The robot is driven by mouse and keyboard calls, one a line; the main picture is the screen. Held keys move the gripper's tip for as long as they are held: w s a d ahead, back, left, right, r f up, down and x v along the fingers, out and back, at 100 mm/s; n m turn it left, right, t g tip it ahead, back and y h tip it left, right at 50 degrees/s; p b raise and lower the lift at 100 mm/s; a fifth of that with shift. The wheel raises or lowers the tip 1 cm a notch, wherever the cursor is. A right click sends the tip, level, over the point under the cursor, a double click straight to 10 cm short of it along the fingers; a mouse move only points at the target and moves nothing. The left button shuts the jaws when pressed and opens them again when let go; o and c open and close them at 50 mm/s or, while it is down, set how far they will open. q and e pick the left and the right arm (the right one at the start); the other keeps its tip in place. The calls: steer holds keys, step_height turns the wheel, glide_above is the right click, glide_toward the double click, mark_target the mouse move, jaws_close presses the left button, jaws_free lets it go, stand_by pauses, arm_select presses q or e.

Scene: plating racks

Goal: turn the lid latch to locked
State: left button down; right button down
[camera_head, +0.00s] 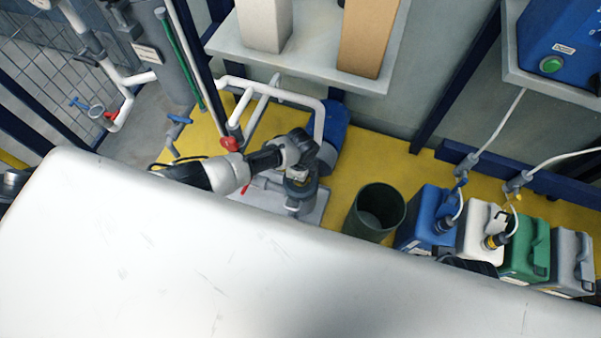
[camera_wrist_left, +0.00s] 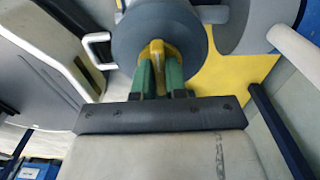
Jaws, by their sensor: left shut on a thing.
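In the left wrist view, a yellow latch (camera_wrist_left: 157,48) stands out from the middle of a round dark grey lid (camera_wrist_left: 190,35). The two green fingers of my left gripper (camera_wrist_left: 159,75) are shut on it, one on each side. In the head view, my left arm reaches in from the left, and its gripper (camera_head: 299,176) is at the top of a grey unit (camera_head: 296,203) on a light base plate. The latch is hidden there by the gripper, and I cannot tell whether it is locked. My right gripper's fingers do not show.
White pipes (camera_head: 316,120) and a blue cylinder (camera_head: 332,140) stand close behind the unit. A dark green bin (camera_head: 361,222) is to its right, then several canisters, the first a blue canister (camera_head: 420,222). A shelf (camera_head: 300,60) overhangs at the back. Yellow floor lies between.

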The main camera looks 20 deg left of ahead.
arm_select(q)
steer(key=shift+d+m, duration=0.1)
steer(key=shift+m, duration=0.2)
steer(key=c, duration=1.2)
jaws_free()
steer(key=shift+o, duration=0.2)
